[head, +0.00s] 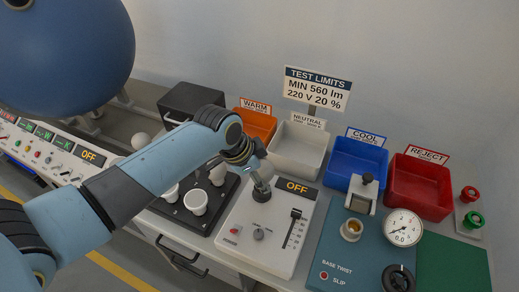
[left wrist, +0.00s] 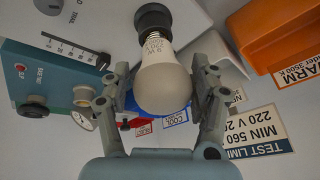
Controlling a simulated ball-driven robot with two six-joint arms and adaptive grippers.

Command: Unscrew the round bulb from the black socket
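In the left wrist view a white round bulb (left wrist: 163,82) with small print on its neck sits with its base at the black socket (left wrist: 154,17). My left gripper (left wrist: 162,78) has one finger on each side of the bulb, with gaps showing between fingers and glass, so it looks open around it. In the head view my left gripper (head: 258,178) is over the white panel (head: 244,236), beside the OFF display. My right gripper is in neither view.
A black tray with white bulbs (head: 196,201) is left of the panel. Orange (head: 258,124), white (head: 297,148), blue (head: 357,166) and red (head: 419,187) bins stand behind. A teal base-twist unit (head: 345,262) with a gauge (head: 403,227) is at right.

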